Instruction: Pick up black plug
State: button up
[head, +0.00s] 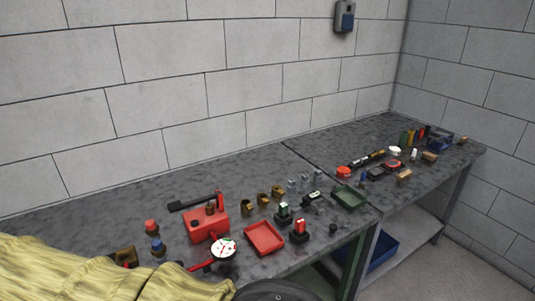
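A small dark cylindrical piece (333,228) stands near the front right edge of the near table and is the likeliest black plug. It is too small in the picture to be sure. To its left is a black-based piece with a red top (299,234). Another dark-based piece with a pale and green top (283,213) stands behind that. My gripper is not seen in the head view.
The near table (110,205) carries a red box (206,222), a white dial gauge (222,249), a red tray (264,238), a green tray (348,196) and brass fittings (262,199). Yellow cloth (60,270) covers the lower left. A second table (340,140) holds more small items.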

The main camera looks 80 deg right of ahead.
aim_at(333, 227)
jog(key=u, duration=0.1)
jog(key=k, duration=1.4)
jog(key=z, duration=0.8)
